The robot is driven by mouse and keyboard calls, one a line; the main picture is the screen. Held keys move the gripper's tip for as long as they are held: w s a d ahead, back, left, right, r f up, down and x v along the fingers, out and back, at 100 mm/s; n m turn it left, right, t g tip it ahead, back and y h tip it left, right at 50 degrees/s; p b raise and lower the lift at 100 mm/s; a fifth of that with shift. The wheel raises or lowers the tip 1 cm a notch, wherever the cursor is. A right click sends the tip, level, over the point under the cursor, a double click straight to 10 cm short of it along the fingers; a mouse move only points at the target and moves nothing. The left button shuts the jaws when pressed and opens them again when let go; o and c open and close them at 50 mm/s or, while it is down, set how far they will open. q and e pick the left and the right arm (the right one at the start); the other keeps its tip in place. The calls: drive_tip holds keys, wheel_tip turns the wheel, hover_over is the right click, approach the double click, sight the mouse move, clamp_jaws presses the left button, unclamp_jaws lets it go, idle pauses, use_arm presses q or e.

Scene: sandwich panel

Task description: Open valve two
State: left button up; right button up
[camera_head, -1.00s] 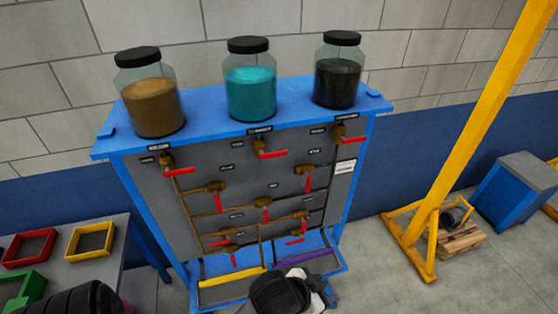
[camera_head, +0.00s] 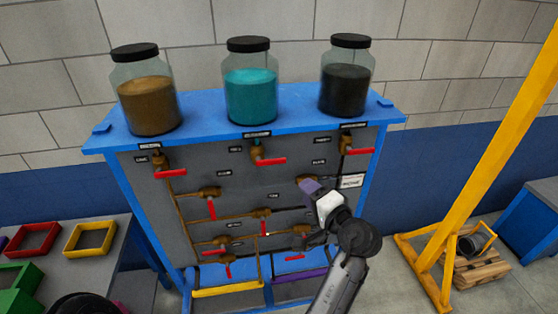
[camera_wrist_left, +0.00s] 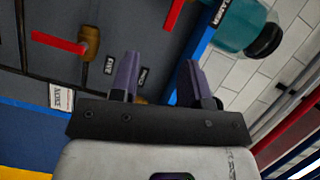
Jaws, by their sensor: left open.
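The valve panel (camera_head: 235,180) is grey in a blue frame, with several brass valves on brown pipes. Red handles include one under the brown jar (camera_head: 170,173), one under the teal jar (camera_head: 271,161) and one under the black jar (camera_head: 360,151). The labels are too small to tell which is valve two. My left gripper (camera_head: 312,190) is in front of the panel's right middle, partly covering a brass valve there. In the left wrist view its purple fingers (camera_wrist_left: 158,62) are open with nothing between them. A red handle (camera_wrist_left: 58,43) lies left of them there. My right gripper is not seen.
Brown (camera_head: 148,102), teal (camera_head: 250,92) and black (camera_head: 345,87) jars stand on the panel's blue top. A table with coloured trays (camera_head: 90,239) is at left. A yellow post (camera_head: 490,135) and a wooden pallet (camera_head: 483,268) are at right.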

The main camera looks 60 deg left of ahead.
sight(279, 162)
use_arm(q)
drive_tip(key=a+p, duration=0.1)
drive_tip(key=a, duration=0.3)
drive_tip(key=a+r+m+p, duration=0.1)
drive_tip(key=a+p, duration=0.1)
drive_tip(key=a, duration=0.2)
drive_tip(key=a+m+p, duration=0.1)
drive_tip(key=a, duration=0.3)
drive_tip(key=shift+s+r+y, duration=0.2)
drive_tip(key=shift+s+y, duration=0.2)
drive_tip(key=shift+a+f+p, duration=0.15)
drive_tip(key=shift+a+p, duration=0.3)
drive_tip(key=shift+a, duration=0.5)
drive_tip(key=shift+c, duration=0.3)
clamp_jaws()
